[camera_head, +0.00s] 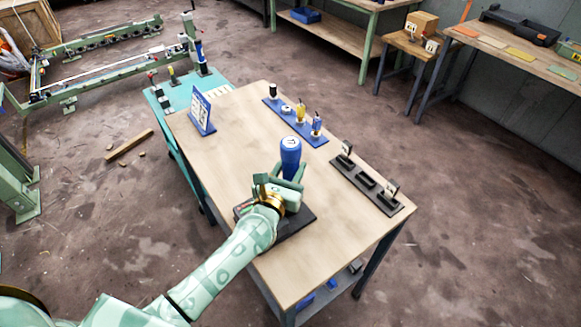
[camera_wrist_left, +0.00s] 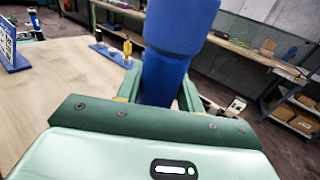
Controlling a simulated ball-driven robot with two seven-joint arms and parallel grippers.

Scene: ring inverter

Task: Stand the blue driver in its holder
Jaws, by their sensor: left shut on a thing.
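The blue driver (camera_head: 290,147) stands upright with its round top facing up, and shows large and close in the left wrist view (camera_wrist_left: 178,45). My left gripper (camera_head: 283,181) is shut on it, with fingers on either side of its lower body. A dark flat base (camera_head: 299,222) lies on the table below and partly behind my gripper and wrist, which hide most of it. I cannot tell which thing is the driver's holder, nor whether the driver's lower end touches anything. My right gripper is not in view.
The wooden table (camera_head: 234,130) carries a blue rack with small tools (camera_head: 283,112) at the back, a black rack with several slots (camera_head: 366,183) at the right, and a blue-framed card stand (camera_head: 201,112) at the left.

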